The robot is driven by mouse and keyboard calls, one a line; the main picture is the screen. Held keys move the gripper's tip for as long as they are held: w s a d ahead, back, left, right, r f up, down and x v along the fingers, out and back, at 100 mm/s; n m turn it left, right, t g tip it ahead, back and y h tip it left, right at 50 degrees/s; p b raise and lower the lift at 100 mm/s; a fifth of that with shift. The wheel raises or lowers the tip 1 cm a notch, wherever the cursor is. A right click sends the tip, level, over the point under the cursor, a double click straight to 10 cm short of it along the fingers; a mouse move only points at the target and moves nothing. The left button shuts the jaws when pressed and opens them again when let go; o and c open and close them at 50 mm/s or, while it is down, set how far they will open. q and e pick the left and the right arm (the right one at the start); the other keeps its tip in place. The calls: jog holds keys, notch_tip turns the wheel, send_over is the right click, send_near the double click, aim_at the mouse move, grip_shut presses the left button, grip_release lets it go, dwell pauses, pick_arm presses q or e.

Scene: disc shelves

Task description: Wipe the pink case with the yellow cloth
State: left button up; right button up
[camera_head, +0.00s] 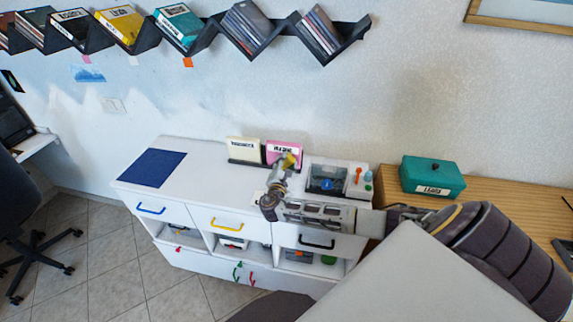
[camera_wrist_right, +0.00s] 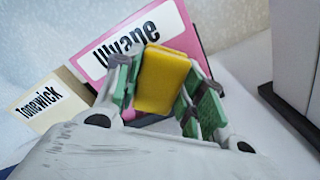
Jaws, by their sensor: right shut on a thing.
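The pink case (camera_head: 285,149) stands upright at the back of the white cabinet. In the right wrist view the pink case (camera_wrist_right: 95,68) carries a white label reading "Ulvane". My right gripper (camera_head: 283,167) is in front of it, shut on the yellow cloth (camera_wrist_right: 163,80). The cloth also shows in the head view (camera_head: 291,160). In the right wrist view the cloth overlaps the case's lower right part and hides some of it. I cannot tell whether the cloth touches the case. My left gripper is not in view.
A cream case (camera_head: 243,149) labelled "Tonewick" stands just left of the pink case. A dark-lidded player (camera_head: 328,177) is to the right. A blue mat (camera_head: 152,168) lies on the cabinet's left, with clear white top between. A teal box (camera_head: 432,174) sits on the wooden table.

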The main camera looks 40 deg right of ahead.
aim_at(273, 156)
jog(key=shift+w+a, duration=0.2)
jog(key=shift+w, duration=0.15)
jog(key=shift+w+a+b, duration=0.4)
jog(key=shift+w, duration=0.15)
jog(key=shift+w+a, duration=0.2)
jog(key=shift+w, duration=0.05)
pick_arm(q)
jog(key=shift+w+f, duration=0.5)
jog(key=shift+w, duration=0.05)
pick_arm(e)
jog(key=shift+w, duration=0.1)
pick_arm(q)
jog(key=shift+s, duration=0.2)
pick_arm(e)
jog(key=shift+a+r, duration=0.1)
jog(key=shift+w+a+b, duration=0.35)
jog(key=shift+w+a, duration=0.05)
jog(key=shift+w, duration=0.1)
jog(key=shift+w+a, duration=0.35)
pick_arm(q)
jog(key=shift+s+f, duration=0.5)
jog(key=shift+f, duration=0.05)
pick_arm(e)
jog(key=shift+w+a, duration=0.25)
